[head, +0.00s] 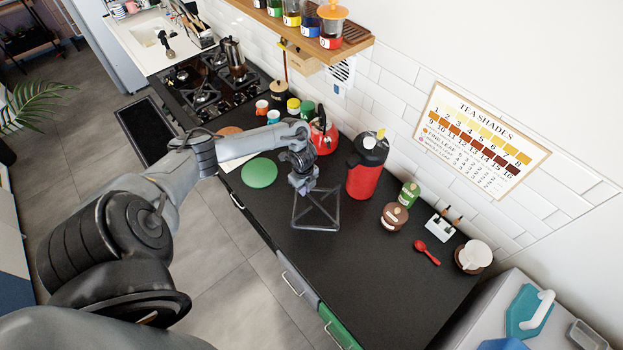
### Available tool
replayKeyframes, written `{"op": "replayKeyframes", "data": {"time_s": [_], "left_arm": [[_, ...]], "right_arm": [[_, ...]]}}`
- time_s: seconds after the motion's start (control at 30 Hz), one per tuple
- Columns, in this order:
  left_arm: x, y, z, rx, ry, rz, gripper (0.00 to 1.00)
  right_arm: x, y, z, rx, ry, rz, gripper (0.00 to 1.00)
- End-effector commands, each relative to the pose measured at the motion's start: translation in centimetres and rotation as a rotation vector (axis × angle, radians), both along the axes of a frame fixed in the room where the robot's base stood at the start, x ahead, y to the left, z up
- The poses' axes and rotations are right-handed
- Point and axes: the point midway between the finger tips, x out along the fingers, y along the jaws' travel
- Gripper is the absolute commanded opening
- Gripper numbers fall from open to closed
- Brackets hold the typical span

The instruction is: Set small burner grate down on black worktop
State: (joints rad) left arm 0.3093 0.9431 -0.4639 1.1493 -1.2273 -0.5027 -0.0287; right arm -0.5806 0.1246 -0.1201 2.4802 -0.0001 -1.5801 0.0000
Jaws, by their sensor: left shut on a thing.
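My left gripper (303,187) is shut on the small burner grate (317,227), a thin grey square frame with crossing bars. It holds the grate by its far edge. The grate is over the black worktop (345,265), near the front edge. I cannot tell whether it touches the surface. The gas hob (205,88) is at the far end of the worktop, with a moka pot on it. My right gripper is not in view.
A red flask (365,178) stands right of the grate, and a red kettle (323,136) stands behind the gripper. A green round mat (259,173) lies to the left. A brown pot (394,216) and red spoon (428,253) are to the right. The front right worktop is clear.

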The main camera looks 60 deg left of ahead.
Motion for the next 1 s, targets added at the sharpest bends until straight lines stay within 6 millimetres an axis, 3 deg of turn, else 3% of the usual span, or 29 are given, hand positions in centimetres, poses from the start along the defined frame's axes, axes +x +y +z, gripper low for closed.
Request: {"op": "replayKeyframes", "data": {"time_s": [0.47,1.0], "left_arm": [[-1.1,-0.3,-1.9,-0.003,-0.004,-0.003,0.0],[-1.1,-0.3,-6.5,-0.003,-0.003,-0.003,0.0]], "right_arm": [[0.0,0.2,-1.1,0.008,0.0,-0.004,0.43],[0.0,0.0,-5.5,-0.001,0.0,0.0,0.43]]}}
